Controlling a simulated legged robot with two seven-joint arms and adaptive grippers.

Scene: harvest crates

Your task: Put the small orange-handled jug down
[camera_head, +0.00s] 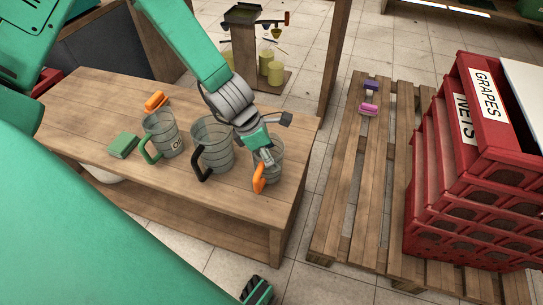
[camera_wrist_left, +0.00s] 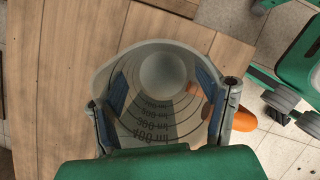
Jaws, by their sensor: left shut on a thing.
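The small orange-handled jug (camera_head: 274,172) is clear, with its handle toward the front left of the head view. My left gripper (camera_head: 266,158) reaches down from above and is shut on this jug. In the left wrist view I look down into the jug (camera_wrist_left: 160,110), which has volume marks on its wall. The finger pads (camera_wrist_left: 163,92) lie on either side of it, and its orange handle shows at the right. The jug is upright at the table's right end; I cannot tell whether its base touches the wood. My right gripper cannot be made out clearly.
On the wooden table (camera_head: 232,200) stand a black-handled jug (camera_head: 218,158), close left of the held jug, and a green-handled jug (camera_head: 165,138). A green block (camera_head: 123,145) and an orange object (camera_head: 155,101) lie further left. Red crates (camera_head: 470,200) stand on a pallet (camera_head: 345,190) at right.

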